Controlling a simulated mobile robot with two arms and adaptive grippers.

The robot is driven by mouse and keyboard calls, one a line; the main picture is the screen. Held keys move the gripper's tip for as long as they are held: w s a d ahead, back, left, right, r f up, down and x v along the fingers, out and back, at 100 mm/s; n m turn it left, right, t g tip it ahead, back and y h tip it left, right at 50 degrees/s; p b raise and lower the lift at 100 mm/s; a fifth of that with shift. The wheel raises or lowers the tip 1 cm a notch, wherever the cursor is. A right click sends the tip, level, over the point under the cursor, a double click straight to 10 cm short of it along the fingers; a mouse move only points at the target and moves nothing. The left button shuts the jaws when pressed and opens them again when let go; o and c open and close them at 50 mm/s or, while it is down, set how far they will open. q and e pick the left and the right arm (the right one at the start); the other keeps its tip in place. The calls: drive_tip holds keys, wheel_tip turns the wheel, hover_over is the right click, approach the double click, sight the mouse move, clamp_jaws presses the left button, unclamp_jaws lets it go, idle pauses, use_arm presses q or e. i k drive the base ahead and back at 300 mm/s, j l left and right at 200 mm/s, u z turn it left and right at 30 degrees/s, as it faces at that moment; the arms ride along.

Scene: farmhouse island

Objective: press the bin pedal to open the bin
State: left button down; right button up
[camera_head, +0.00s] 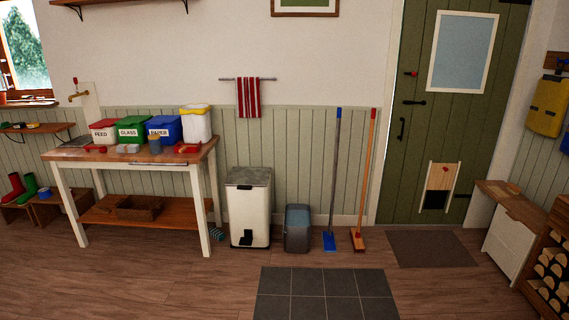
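A tall white bin (247,210) with a grey lid (249,177) stands on the floor against the far wall, just right of the wooden table. Its lid looks shut. A black pedal (248,238) shows low on its front face. A smaller grey bin (297,230) with a blue-grey lid stands beside it on the right. Neither of my grippers shows in the head view.
A wooden table (97,154) with labelled boxes stands left of the bin. A blue broom (329,240) and a red-topped broom (358,240) lean right of the small bin. Grey floor tiles (325,294) lie in front; the wooden floor around them is clear.

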sight(247, 241)
drive_tip(key=i, duration=0.9)
drive_tip(key=i+u, duration=0.15)
drive_tip(key=i, duration=0.8)
drive_tip(key=i+j, duration=0.1)
drive_tip(key=i, duration=0.35)
drive_tip(key=i+j, duration=0.15)
drive_tip(key=i, duration=0.35)
drive_tip(key=i+j, duration=0.1)
drive_tip(key=i, duration=0.35)
drive_tip(key=i+j+z, duration=0.1)
drive_tip(key=i, duration=0.4)
